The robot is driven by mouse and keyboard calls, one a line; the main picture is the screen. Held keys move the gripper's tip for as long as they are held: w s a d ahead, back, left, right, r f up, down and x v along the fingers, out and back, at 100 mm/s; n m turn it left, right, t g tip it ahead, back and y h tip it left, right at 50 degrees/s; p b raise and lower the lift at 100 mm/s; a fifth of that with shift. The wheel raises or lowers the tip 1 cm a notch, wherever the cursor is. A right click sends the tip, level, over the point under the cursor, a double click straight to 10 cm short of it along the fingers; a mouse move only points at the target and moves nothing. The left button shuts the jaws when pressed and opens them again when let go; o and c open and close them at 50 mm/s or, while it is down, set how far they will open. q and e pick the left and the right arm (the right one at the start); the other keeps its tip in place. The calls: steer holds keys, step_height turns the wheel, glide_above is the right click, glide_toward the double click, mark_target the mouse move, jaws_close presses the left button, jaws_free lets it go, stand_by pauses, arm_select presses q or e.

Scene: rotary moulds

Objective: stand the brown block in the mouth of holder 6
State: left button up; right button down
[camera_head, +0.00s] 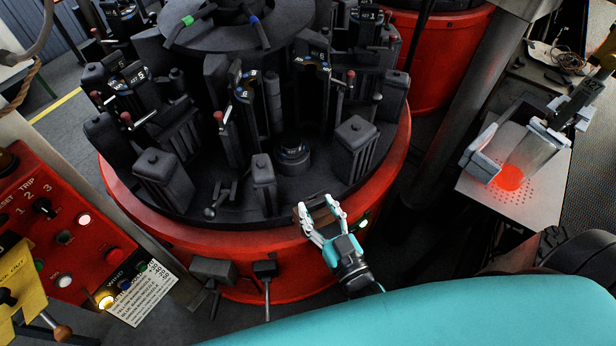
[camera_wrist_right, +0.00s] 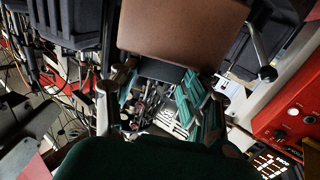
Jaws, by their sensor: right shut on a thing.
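My right gripper (camera_head: 320,212) is at the front edge of the rotary machine, low over the red rim. In the right wrist view the brown block (camera_wrist_right: 182,28) is a flat, smooth brown face at the top, at the fingertips of the gripper (camera_wrist_right: 163,82). The gripper is shut on it. In the head view the block is hard to make out between the fingers. Dark holders with small number plates stand around the turntable, one at the middle (camera_head: 243,88) and one at the left (camera_head: 130,75). My left gripper is not in view.
Dark lidded mould boxes (camera_head: 355,145) and a small post (camera_head: 263,172) stand near the turntable's front. A red control panel (camera_head: 60,220) is at the left. A perforated pale plate (camera_head: 520,195) with a glowing red spot is at the right.

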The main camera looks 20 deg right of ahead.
steer(key=w+f+b, duration=0.1)
steer(key=w+b, duration=0.1)
steer(key=w, duration=0.2)
steer(key=w+d+f+b, duration=0.1)
steer(key=w+f+b, duration=0.1)
steer(key=w, duration=0.2)
steer(key=w+f+b, duration=0.1)
steer(key=w+b, duration=0.2)
steer(key=w, duration=0.2)
steer(key=shift+d+f, duration=0.4)
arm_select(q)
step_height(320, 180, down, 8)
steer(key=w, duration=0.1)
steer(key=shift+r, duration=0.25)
arm_select(e)
steer(key=shift+r, duration=0.1)
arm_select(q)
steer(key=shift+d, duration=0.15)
arm_select(e)
steer(key=c, duration=1.1)
jaws_free()
steer(key=shift+s+f, duration=0.1)
steer(key=shift+f, duration=0.2)
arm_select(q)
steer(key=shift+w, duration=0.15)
arm_select(e)
steer(key=o, duration=0.5)
